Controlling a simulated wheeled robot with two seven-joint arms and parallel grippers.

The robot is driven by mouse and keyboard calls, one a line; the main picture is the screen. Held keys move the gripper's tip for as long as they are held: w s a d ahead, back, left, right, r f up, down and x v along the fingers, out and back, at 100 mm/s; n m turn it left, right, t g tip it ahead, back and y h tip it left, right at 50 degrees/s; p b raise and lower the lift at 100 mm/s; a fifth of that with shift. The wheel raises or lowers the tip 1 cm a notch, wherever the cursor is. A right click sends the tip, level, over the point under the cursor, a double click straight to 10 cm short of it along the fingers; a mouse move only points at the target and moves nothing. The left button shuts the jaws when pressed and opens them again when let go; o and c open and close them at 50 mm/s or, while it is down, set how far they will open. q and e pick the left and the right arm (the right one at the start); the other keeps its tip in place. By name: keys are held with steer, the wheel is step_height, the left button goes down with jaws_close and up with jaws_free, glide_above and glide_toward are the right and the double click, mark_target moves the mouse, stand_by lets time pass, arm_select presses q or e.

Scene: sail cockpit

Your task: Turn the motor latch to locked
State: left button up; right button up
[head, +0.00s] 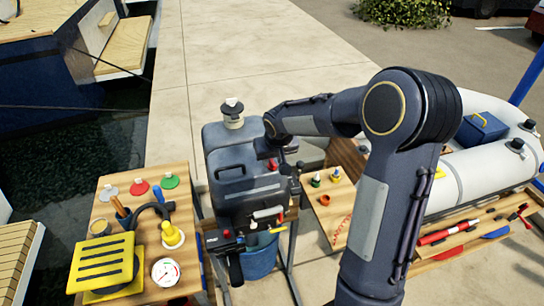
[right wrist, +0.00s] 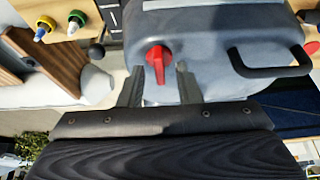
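The outboard motor (head: 245,185) is a dark grey body with a carry handle, standing in the middle of the head view. Its grey casing (right wrist: 205,25) fills the top of the right wrist view. The red latch (right wrist: 157,58) is a knob with a pointed lever on that casing. My right gripper (right wrist: 160,70) is open, its two fingers on either side of the latch's lower part in the picture. I cannot tell whether they touch it. In the head view, my right gripper (head: 281,165) is at the motor's right side. My left gripper is not in view.
A wooden table (head: 140,222) at left holds a yellow slotted box (head: 103,262), a gauge (head: 166,271) and coloured discs. A blue bucket (head: 262,258) hangs below the motor. A smaller board (head: 318,205) and a white inflatable boat (head: 470,165) are at right.

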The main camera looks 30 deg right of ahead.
steer(key=shift+f, duration=0.15)
jaws_close()
